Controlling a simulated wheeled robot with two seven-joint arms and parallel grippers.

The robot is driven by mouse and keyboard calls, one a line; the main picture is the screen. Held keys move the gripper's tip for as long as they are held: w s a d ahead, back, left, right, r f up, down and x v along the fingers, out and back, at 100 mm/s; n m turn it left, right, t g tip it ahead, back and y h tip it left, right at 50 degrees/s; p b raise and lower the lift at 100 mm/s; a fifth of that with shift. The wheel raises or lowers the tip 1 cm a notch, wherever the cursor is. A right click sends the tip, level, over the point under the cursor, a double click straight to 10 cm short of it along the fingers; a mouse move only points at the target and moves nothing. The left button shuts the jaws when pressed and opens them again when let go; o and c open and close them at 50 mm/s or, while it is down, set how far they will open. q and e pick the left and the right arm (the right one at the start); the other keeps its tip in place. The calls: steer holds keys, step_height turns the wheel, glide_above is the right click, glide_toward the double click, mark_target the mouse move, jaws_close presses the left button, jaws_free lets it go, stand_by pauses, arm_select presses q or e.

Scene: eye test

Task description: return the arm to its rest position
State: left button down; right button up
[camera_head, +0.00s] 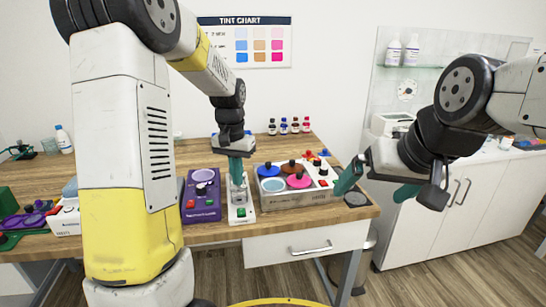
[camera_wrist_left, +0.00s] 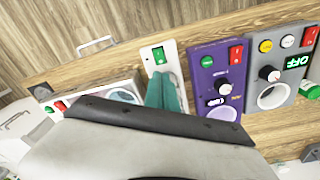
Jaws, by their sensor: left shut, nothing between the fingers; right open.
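My left gripper (camera_head: 237,176) points down over the narrow white device (camera_head: 241,212) on the wooden table. Its teal fingers are together with nothing between them.
A purple device (camera_head: 201,211) stands left of the white one. A grey box (camera_head: 290,201) with coloured round pots stands right of it. Small bottles (camera_head: 283,127) stand at the back. A grey device (camera_wrist_left: 283,76) shows in the left wrist view. A white cabinet (camera_head: 440,223) is at the right.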

arm_select(q)
steer(key=s+r+t, duration=0.2)
steer(key=s+r, duration=0.2)
steer(key=s, duration=0.3)
steer(key=s+d+r+n+t+h, duration=0.1)
steer(key=s+r, duration=0.3)
steer(key=s, duration=0.4)
steer(key=s+d+r+n+t+h, duration=0.1)
steer(key=s+r+t, duration=0.1)
steer(key=s+r, duration=0.2)
steer(key=shift+s+r+t, duration=0.3)
steer(key=shift+s+r, duration=0.1)
steer(key=shift+s, duration=1.4)
